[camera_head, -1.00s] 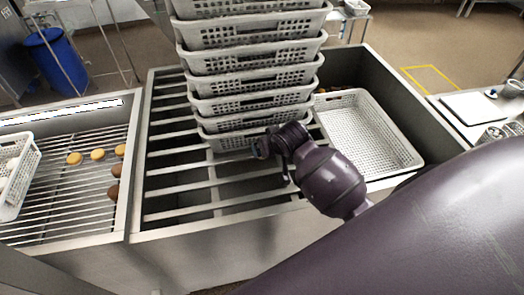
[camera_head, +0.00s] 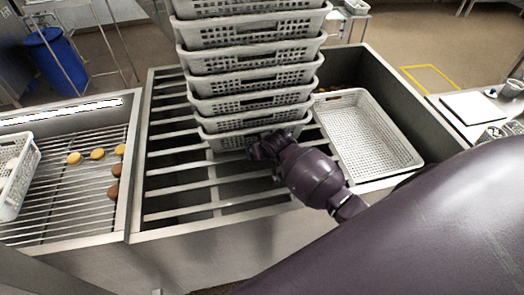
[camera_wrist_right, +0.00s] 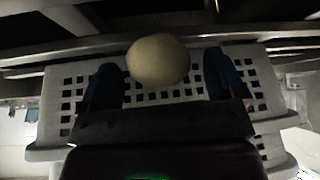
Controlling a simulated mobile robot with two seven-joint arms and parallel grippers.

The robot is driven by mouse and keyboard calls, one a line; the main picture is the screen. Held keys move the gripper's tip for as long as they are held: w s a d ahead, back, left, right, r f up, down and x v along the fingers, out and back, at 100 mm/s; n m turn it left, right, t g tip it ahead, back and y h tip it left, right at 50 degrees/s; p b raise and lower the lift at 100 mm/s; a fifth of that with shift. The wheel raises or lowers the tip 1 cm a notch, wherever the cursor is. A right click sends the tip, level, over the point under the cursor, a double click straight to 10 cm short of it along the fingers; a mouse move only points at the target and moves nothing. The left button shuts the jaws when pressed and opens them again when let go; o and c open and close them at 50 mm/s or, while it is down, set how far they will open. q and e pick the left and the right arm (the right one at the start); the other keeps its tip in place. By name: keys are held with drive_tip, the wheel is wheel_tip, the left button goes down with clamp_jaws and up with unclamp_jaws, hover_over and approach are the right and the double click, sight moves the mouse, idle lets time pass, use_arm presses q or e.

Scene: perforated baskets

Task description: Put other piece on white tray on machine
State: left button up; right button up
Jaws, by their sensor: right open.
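A pale round piece (camera_wrist_right: 158,60) lies between the spread fingers of my right gripper (camera_wrist_right: 163,82) in the right wrist view, in front of a perforated basket wall. I cannot tell whether the fingers touch it. In the head view my right gripper (camera_head: 262,148) is at the front of the lowest stacked basket (camera_head: 225,141); the piece is hidden there. A white perforated tray (camera_head: 22,190) with pale contents stands on the left slatted machine (camera_head: 70,205). Several yellow and brown round pieces (camera_head: 97,153) lie on the slats. My left gripper is out of view.
A tall stack of white perforated baskets (camera_head: 250,62) stands on the middle slatted bed (camera_head: 175,190). A large empty white basket (camera_head: 360,125) lies right of it. Metal walls (camera_head: 133,160) divide the beds. The front middle slats are clear.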

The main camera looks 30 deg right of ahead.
drive_tip(key=shift+w+f, duration=0.2)
drive_tip(key=shift+f, duration=0.15)
drive_tip(key=shift+c, duration=0.3)
drive_tip(key=c, duration=1)
drive_tip(key=shift+r, duration=0.1)
